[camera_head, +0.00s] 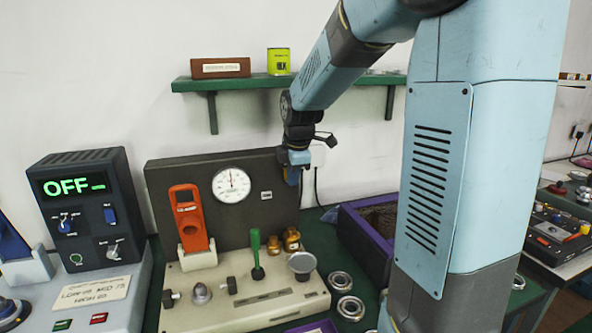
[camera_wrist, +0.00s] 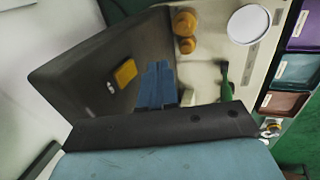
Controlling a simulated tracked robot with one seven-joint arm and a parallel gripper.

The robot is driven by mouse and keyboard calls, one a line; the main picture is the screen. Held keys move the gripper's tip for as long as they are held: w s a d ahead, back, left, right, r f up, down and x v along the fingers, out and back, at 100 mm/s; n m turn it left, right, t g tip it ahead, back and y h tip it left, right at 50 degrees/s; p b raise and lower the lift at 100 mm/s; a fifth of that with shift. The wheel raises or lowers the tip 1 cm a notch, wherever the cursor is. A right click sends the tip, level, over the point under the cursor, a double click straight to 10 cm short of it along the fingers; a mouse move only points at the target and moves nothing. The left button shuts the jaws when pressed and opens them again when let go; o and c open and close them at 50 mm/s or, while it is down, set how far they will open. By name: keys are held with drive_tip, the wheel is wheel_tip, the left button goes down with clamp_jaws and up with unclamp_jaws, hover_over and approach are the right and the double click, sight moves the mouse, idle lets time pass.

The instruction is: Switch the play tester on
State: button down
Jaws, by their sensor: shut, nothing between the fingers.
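A bench unit with a dark upright panel (camera_head: 160,190), a round white dial gauge (camera_head: 231,185) and a pale base (camera_head: 240,318) stands in the middle; I take it for the play tester. In the wrist view, its dark panel (camera_wrist: 70,75) bears a yellow rectangular part (camera_wrist: 124,73), perhaps a switch, with a small pale mark beside it. Whether it is on or off cannot be told. My gripper (camera_head: 292,178) hangs at the panel's upper right. Its blue fingers (camera_wrist: 158,68) are shut and empty, apart from the yellow part in the picture.
A grey box (camera_head: 85,160) at the left has a green display reading OFF. An orange handheld device (camera_head: 189,218), a green lever (camera_head: 256,250) and brass knobs (camera_head: 291,238) stand by the panel. A purple bin (camera_head: 352,232) is at the right. A green shelf (camera_head: 235,84) hangs above.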

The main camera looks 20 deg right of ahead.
drive_tip(key=shift+w+f, duration=0.15)
drive_tip(key=shift+w, duration=1.05)
drive_tip(key=shift+w, duration=0.15)
drive_tip(key=shift+w+f, duration=0.1)
